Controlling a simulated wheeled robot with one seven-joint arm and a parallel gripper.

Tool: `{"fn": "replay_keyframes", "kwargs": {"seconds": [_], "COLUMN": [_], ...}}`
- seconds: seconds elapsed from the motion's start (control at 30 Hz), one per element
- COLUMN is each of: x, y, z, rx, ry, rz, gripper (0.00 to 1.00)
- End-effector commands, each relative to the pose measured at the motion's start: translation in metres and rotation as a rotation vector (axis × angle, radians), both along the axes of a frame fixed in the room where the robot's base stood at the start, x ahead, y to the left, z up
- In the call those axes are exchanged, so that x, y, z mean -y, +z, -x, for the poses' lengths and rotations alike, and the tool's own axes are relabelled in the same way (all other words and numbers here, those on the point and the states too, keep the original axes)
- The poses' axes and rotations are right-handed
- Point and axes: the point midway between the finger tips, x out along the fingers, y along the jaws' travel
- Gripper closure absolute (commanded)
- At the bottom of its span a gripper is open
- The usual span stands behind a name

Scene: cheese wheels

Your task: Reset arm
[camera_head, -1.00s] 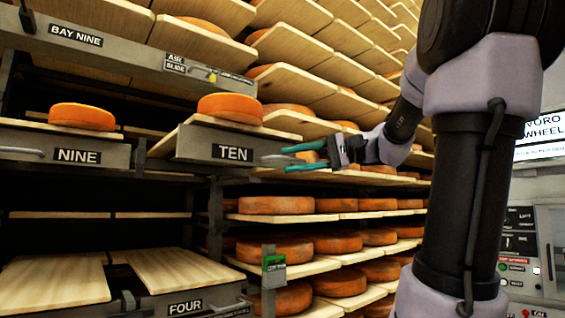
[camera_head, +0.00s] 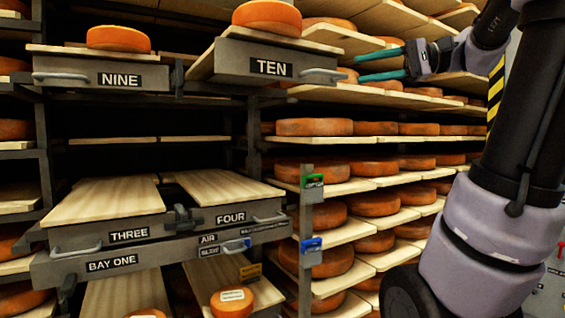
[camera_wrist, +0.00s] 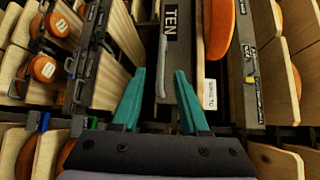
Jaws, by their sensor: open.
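My gripper (camera_head: 381,64) is open and empty, with two teal fingers apart. In the head view it is in the air to the right of the drawer marked TEN (camera_head: 262,66), beyond its handle. An orange cheese wheel (camera_head: 267,17) sits on the board of drawer TEN. In the wrist view the open fingers (camera_wrist: 157,95) show with nothing between them. The TEN drawer front (camera_wrist: 172,50) is beyond the fingertips, and the orange side of a wheel (camera_wrist: 219,30) is to its right.
Drawer NINE (camera_head: 105,78) bears another orange wheel (camera_head: 118,38). Drawers THREE (camera_head: 130,236) and FOUR (camera_head: 230,217) stick out below with bare boards. Racks of wheels (camera_head: 315,127) fill the right behind my arm. A labelled wheel (camera_head: 232,301) sits low in front.

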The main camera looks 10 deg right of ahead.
Motion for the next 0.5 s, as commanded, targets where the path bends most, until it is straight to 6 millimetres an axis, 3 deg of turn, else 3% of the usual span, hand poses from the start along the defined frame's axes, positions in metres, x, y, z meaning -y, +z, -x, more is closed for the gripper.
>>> {"fn": "replay_keyframes", "kwargs": {"seconds": [0.07,0.17,0.33,0.4,0.5], "x": [-0.005,-0.025,-0.072,-0.081,-0.086], "y": [-0.006,-0.033,-0.125,-0.161,-0.197], "z": [0.001,0.006,0.025,0.033,0.038], "rx": [-0.011,-0.061,-0.163,-0.162,-0.112], "ry": [0.004,0.018,0.016,-0.011,-0.064], "rz": [0.020,0.110,0.478,0.655,0.876], "gripper": [0.56,0.56,0.56,0.56,0.56]}}
